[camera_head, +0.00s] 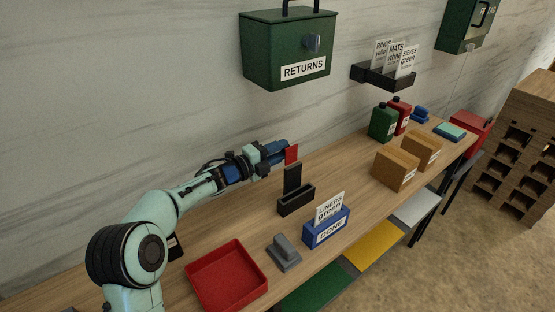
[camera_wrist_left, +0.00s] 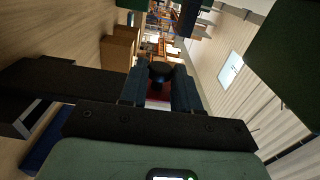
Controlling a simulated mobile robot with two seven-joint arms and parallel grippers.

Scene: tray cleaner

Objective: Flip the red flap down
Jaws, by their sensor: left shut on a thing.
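The red flap (camera_head: 292,154) stands upright at the top of a dark upright plate (camera_head: 292,178), which rises from a black base (camera_head: 296,202) on the bench. My left gripper (camera_head: 283,150) reaches in from the left at the flap's height, and its fingers are shut on the flap. The left wrist view shows the two blue fingers (camera_wrist_left: 160,92) with a strip of red and a dark round knob between them. The exact contact is partly hidden by the fingers. My right gripper is in neither view.
A blue DONE box (camera_head: 326,232) with a card, a grey block (camera_head: 284,252) and a red tray (camera_head: 227,277) stand in front. Brown boxes (camera_head: 396,169) and bottles stand to the right. A green RETURNS box (camera_head: 288,48) hangs on the wall above.

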